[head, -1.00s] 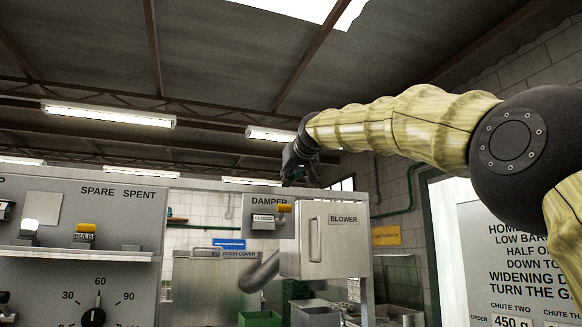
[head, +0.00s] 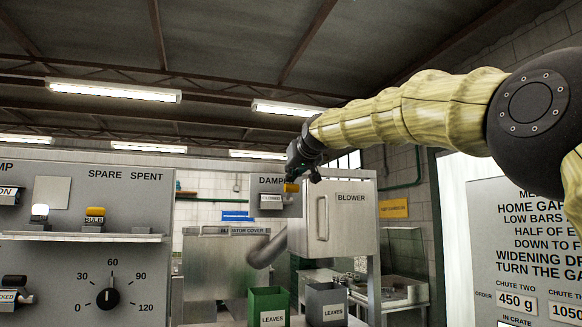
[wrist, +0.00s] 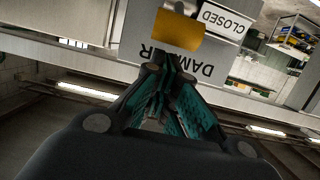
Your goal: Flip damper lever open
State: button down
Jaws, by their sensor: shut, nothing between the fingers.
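The damper plate (head: 268,209) is a grey panel lettered DAMPER, left of the blower box. Its yellow lever handle (head: 291,187) points to the right in the head view, beside a small sign (head: 271,198) that reads CLOSED in the wrist view (wrist: 222,17). My gripper (head: 301,172) is just above the handle in the head view. In the wrist view, where the panel appears upside down, my shut, empty gripper (wrist: 170,78) points at the panel, with the yellow handle (wrist: 178,31) just beyond the fingertips. I cannot tell whether they touch.
The blower box (head: 345,215) with its door handle stands right of the damper plate. A pipe (head: 267,249) runs below the plate. A panel with a dial (head: 108,298) and a shelf (head: 80,236) is at left. Green and grey LEAVES bins (head: 268,306) stand below.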

jog(key=shift+s+f, duration=0.15)
jog(key=shift+f, duration=0.15)
jog(key=shift+d, duration=0.1)
jog(key=shift+f, duration=0.2)
jog(key=shift+f+b, duration=0.1)
jog(key=shift+b, duration=0.4)
jog(key=shift+f+t+b, duration=0.1)
jog(key=shift+t+b, duration=0.2)
jog(key=shift+t, duration=0.1)
jog(key=shift+s+r, duration=0.2)
jog(key=shift+s, duration=0.1)
jog(key=shift+b, duration=0.3)
jog(key=shift+w+f+t+y+b, duration=0.1)
jog(key=shift+f+t+y+b, duration=0.1)
jog(key=shift+t+y+b, duration=0.15)
